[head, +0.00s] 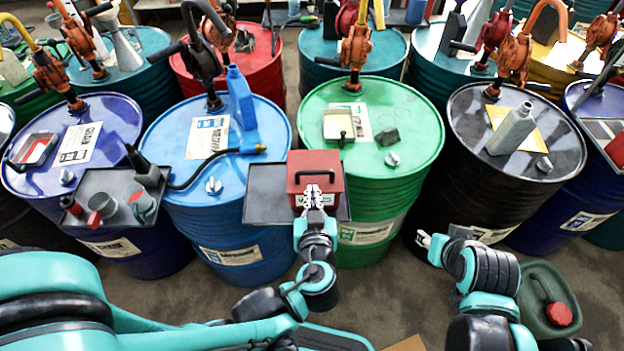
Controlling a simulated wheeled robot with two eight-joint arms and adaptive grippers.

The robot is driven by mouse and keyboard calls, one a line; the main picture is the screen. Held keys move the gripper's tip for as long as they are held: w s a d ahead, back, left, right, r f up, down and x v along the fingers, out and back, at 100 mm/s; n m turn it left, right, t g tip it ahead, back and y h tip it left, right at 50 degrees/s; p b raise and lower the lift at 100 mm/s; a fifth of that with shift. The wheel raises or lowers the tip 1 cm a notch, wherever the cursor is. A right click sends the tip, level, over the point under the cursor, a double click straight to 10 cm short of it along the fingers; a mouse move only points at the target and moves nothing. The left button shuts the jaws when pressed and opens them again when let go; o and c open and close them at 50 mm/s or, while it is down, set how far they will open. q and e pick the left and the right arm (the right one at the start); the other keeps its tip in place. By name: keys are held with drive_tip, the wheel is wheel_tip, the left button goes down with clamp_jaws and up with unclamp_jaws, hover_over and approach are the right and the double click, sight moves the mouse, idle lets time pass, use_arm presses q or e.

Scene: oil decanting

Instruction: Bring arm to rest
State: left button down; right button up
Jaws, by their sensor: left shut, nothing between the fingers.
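My left gripper (314,197) is in the middle of the head view, in front of a red box (316,170) on a dark tray (263,206). Its fingers are closed together with nothing between them, and they overlap the box's front in the picture; I cannot tell whether they touch it. My right arm comes in at the lower right. Its gripper (424,239) is small and partly hidden by the arm, in front of the black drum, and its fingers are not clear.
A blue drum (175,170), a green drum (415,150) and a black drum (470,120) with hand pumps stand close ahead. Another tray (85,185) holds cups at left. A green jerrycan (540,285) stands on the floor at lower right, near my right arm.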

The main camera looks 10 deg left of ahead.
use_arm(q)
drive_tip(key=shift+s+f, duration=0.15)
drive_tip(key=shift+s, duration=0.1)
drive_tip(key=s+a+f+m+g+h+b, duration=0.3)
drive_tip(key=s+a+f+g+h+b, duration=0.1)
drive_tip(key=a+f+g+b, duration=0.2)
drive_tip(key=shift+s+a+g, duration=0.15)
drive_tip(key=shift+a+g, duration=0.15)
drive_tip(key=shift+a, duration=0.45)
idle(0.4)
